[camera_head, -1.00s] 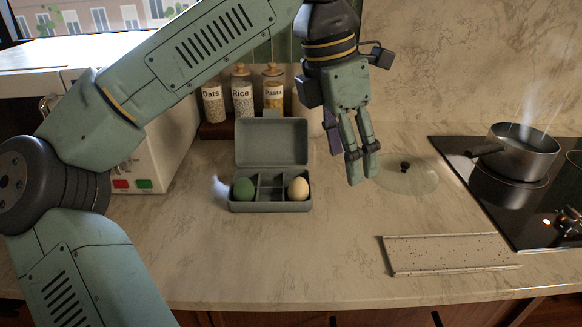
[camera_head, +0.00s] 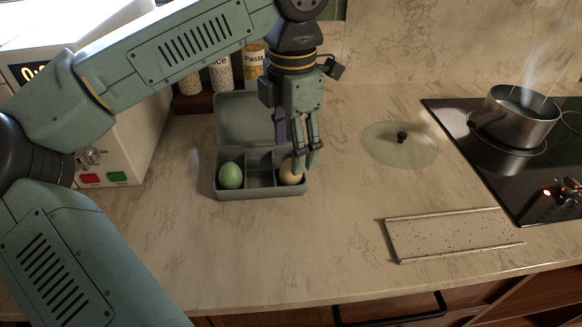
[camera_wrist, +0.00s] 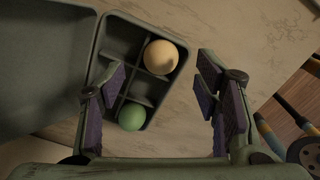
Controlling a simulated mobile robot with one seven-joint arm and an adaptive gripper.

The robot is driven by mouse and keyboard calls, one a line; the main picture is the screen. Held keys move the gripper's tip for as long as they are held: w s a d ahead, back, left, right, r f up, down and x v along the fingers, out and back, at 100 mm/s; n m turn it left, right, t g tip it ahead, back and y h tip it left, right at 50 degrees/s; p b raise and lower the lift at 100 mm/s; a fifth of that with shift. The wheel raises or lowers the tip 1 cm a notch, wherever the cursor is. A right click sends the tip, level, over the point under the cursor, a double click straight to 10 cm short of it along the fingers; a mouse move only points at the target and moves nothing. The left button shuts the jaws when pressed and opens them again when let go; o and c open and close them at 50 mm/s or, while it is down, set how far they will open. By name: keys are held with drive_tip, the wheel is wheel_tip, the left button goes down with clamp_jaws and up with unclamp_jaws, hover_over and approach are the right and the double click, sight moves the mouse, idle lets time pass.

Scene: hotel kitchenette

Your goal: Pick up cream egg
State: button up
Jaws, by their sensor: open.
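The cream egg (camera_head: 290,173) sits in the right end compartment of an open grey egg box (camera_head: 262,193). In the wrist view the cream egg (camera_wrist: 161,57) lies ahead of my gripper, between the lines of its two fingers. A green egg (camera_head: 231,175) sits in the left end compartment and also shows in the wrist view (camera_wrist: 132,116). My gripper (camera_head: 308,160) points down over the box's right end and partly hides the cream egg. Its purple-padded fingers (camera_wrist: 163,95) are apart and empty. I cannot tell whether a finger touches the egg.
The box's raised lid (camera_head: 235,120) stands behind the compartments. A glass lid (camera_head: 385,147) lies to the right. A steaming pot (camera_head: 515,118) stands on the hob (camera_head: 450,115). Jars (camera_head: 221,75) stand behind. The front-middle counter is clear.

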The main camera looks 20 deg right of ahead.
sight(286, 178)
drive_tip(key=shift+s+a+f+p, duration=0.1)
drive_tip(key=shift+f+p, duration=0.25)
drive_tip(key=shift+f, duration=1.4)
drive_tip(key=c, duration=0.8)
